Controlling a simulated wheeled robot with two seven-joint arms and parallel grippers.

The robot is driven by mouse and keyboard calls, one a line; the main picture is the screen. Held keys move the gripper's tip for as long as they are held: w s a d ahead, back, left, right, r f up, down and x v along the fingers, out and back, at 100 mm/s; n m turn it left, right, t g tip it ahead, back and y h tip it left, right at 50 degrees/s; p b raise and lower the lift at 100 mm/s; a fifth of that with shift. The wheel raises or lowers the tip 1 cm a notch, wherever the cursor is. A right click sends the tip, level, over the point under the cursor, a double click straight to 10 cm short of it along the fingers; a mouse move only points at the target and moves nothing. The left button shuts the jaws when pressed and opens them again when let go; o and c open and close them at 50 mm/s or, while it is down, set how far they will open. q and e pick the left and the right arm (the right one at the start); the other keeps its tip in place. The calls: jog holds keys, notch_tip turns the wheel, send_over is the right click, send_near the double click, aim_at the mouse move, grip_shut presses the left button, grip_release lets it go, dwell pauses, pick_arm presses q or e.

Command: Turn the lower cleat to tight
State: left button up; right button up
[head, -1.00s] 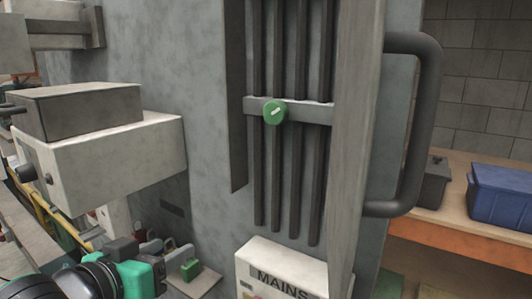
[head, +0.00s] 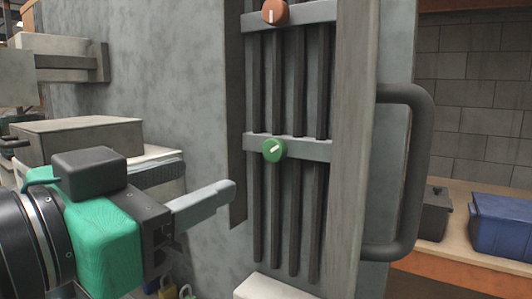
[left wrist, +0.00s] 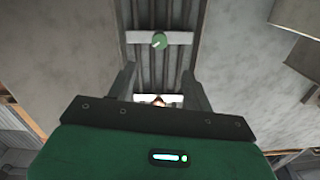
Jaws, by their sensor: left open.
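The lower cleat is a round green knob (head: 274,150) with a pale mark slanting up to the right. It sits on a grey crossbar (head: 310,149) over dark vertical bars. An orange-brown knob (head: 274,12) with an upright pale mark sits on the crossbar above. My left gripper (head: 207,180) is open and empty, left of the green knob and apart from it. In the left wrist view, the green knob (left wrist: 159,41) shows beyond the open fingers (left wrist: 158,70), and the orange knob (left wrist: 158,100) is partly hidden by the gripper body. My right gripper is not in view.
A grey upright panel edge (head: 352,150) and a large dark handle (head: 420,170) stand right of the bars. A pale box (head: 265,287) juts out below. Grey boxes (head: 80,135) project at left. A blue bin (head: 503,222) sits on a shelf at right.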

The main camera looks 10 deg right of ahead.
aim_at(270, 152)
pick_arm(q)
jog(key=p+x, duration=0.7)
jog(key=x, duration=0.5)
jog(key=shift+w+d+r, duration=0.1)
jog(key=shift+w+d, duration=0.15)
jog(key=shift+d, duration=0.05)
jog(key=shift+w+d, duration=0.3)
jog(key=shift+d, duration=0.05)
jog(key=c, duration=1)
